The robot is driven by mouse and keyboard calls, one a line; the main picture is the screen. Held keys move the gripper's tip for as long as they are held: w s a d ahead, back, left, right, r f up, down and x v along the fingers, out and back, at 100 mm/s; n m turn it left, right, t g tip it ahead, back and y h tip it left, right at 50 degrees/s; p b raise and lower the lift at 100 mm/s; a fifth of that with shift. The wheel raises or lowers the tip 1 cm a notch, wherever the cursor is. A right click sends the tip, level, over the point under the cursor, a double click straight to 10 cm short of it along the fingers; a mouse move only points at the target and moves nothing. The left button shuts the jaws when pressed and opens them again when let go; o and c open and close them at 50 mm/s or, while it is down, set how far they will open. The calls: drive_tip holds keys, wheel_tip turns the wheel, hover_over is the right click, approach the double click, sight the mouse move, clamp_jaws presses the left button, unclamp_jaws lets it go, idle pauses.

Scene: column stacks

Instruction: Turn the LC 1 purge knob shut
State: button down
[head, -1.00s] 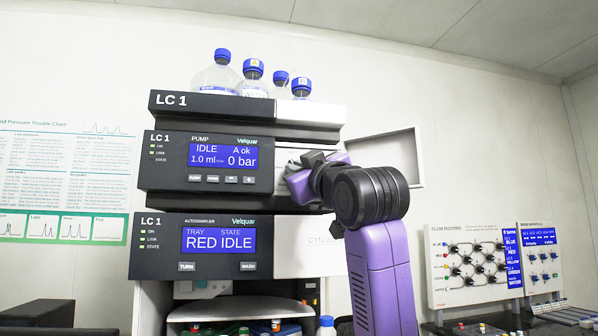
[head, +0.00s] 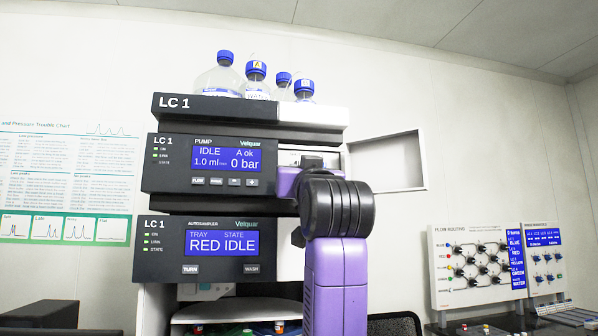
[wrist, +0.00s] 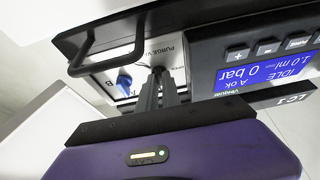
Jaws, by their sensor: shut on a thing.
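The LC 1 stack stands in the head view, with its pump module (head: 222,183) above the autosampler module (head: 215,258). The pump screen (head: 226,158) reads IDLE, A ok, 1.0 ml and 0 bar. In the wrist view a panel labelled PURGE V... (wrist: 150,52) shows beside the pump screen (wrist: 262,72). My gripper (wrist: 158,74) is at this panel, its dark fingers shut on the purge knob, which they mostly hide. The knob's angle cannot be told. In the head view my arm covers most of the gripper and the panel.
A black bar handle (wrist: 84,48) arches close to the fingers in the wrist view, with a small blue part (wrist: 124,80) beside them. An open pale door (head: 388,162) stands right of the pump. Several blue-capped bottles (head: 222,80) stand on top of the stack.

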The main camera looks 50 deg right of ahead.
drive_tip(key=shift+r, duration=0.2)
drive_tip(key=c, duration=1.5)
unclamp_jaws()
drive_tip(key=shift+w, duration=0.1)
drive_tip(key=shift+c, duration=0.2)
drive_tip(key=shift+d+f, duration=0.1)
drive_tip(key=b+v, duration=0.1)
drive_tip(key=v, duration=0.7)
drive_tip(key=shift+b, duration=0.3)
